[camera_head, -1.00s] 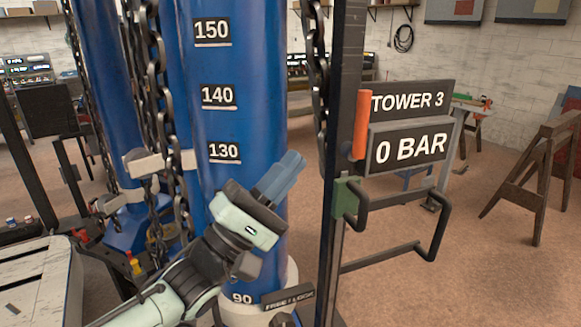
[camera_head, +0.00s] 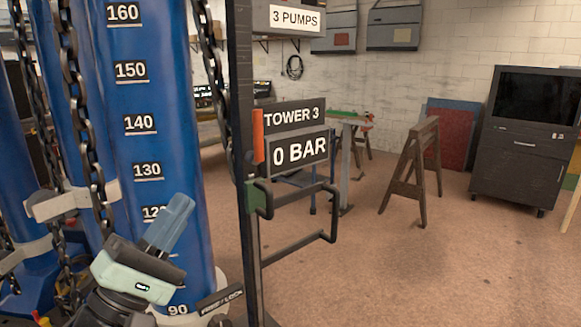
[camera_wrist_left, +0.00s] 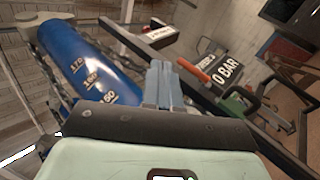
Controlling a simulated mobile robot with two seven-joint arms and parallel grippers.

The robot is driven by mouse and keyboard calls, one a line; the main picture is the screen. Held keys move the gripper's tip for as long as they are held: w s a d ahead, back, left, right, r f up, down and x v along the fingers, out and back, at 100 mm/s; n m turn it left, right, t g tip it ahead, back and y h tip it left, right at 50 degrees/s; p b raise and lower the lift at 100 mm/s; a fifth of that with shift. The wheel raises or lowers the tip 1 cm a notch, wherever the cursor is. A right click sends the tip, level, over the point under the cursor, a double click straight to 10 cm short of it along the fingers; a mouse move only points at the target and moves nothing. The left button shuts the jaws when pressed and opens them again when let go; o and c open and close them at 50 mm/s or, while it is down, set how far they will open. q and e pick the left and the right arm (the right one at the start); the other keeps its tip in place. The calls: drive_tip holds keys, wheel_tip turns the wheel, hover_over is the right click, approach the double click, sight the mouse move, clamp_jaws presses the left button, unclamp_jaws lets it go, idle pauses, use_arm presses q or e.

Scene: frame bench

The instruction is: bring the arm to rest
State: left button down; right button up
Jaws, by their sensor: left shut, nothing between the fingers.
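My left gripper (camera_head: 168,222) is at the lower left of the head view, in front of the blue tower (camera_head: 150,110) with its number scale. Its blue fingers are together with nothing between them, pointing up and slightly right. In the left wrist view the shut fingers (camera_wrist_left: 162,84) point away between the blue tower (camera_wrist_left: 85,60) and the sign reading 0 BAR (camera_wrist_left: 226,68). The gripper looks apart from the tower, but the exact gap is unclear. My right gripper is in neither view.
A dark upright post (camera_head: 243,180) stands right of the tower, with an orange handle (camera_head: 258,136), a green block (camera_head: 259,199) and a black bar handle (camera_head: 325,225). Chains (camera_head: 82,110) hang by the towers. A sawhorse (camera_head: 412,172) and a dark cabinet (camera_head: 525,140) stand beyond open floor.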

use_arm(q)
drive_tip(key=w+d+f+g+y, duration=0.1)
drive_tip(key=w+f+y, duration=0.35)
drive_tip(key=f, duration=0.55)
drive_tip(key=w+f+g+y, duration=0.1)
drive_tip(key=w+f+y, duration=0.2)
drive_tip(key=w+f, duration=0.55)
drive_tip(key=s+f+m+g+y+p, duration=0.3)
drive_tip(key=f+g, duration=0.4)
drive_tip(key=f, duration=2.4)
drive_tip(key=s+a+f+g+y, duration=0.1)
drive_tip(key=s+f+g, duration=0.1)
drive_tip(key=s+f, duration=0.35)
drive_tip(key=s+f+g, duration=0.2)
drive_tip(key=s+f, duration=0.1)
drive_tip(key=f, duration=0.5)
drive_tip(key=s+d+f+m+g, duration=0.1)
drive_tip(key=s+f+m+g, duration=0.2)
drive_tip(key=s+f, duration=0.4)
drive_tip(key=s+d+f+m+g, duration=0.2)
drive_tip(key=s+f+g, duration=0.4)
drive_tip(key=s, duration=1.4)
drive_tip(key=shift+f+m, duration=0.4)
drive_tip(key=shift+f, duration=0.15)
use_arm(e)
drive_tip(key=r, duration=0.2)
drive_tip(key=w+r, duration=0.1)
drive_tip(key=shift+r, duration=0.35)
